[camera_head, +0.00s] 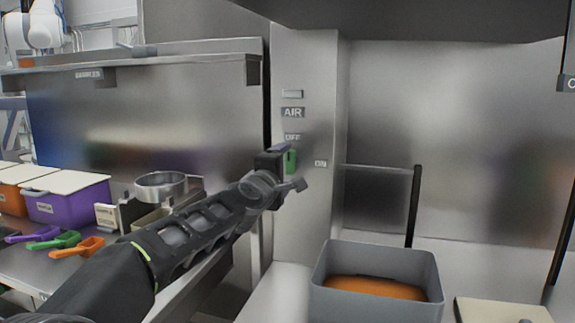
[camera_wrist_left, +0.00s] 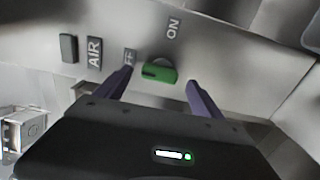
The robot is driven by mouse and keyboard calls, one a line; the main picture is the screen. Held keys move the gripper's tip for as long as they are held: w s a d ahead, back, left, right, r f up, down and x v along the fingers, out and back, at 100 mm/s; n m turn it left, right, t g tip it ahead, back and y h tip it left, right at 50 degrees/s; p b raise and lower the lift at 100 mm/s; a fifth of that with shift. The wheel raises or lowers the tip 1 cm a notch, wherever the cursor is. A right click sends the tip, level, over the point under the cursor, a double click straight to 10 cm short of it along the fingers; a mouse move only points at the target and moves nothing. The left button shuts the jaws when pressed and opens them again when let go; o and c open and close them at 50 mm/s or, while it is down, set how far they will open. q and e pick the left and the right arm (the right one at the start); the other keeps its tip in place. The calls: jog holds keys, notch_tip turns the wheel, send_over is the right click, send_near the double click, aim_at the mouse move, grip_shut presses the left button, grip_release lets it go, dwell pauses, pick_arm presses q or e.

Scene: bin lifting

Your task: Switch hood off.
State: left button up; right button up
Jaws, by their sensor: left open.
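The hood's green switch knob (camera_head: 290,160) is on the steel panel (camera_head: 308,200) between the OFF label (camera_head: 292,137) and the ON label (camera_head: 320,163). In the left wrist view the green knob (camera_wrist_left: 159,73) shows between my fingertips, with its dark mark on the side toward the partly hidden OFF label. My left gripper (camera_head: 288,165) is at the panel in front of the knob. In the left wrist view its fingers (camera_wrist_left: 160,82) are open on either side of the knob; contact is not clear. My right gripper is out of view.
A grey bin (camera_head: 376,285) with orange contents stands right of the panel. A purple box (camera_head: 66,200), several coloured scoops (camera_head: 57,240) and a round metal pan (camera_head: 161,185) are on the left counter. A steel shelf (camera_head: 130,63) runs above that counter.

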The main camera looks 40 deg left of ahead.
pick_arm(q)
jog(key=v, duration=0.5)
jog(key=shift+p, duration=0.3)
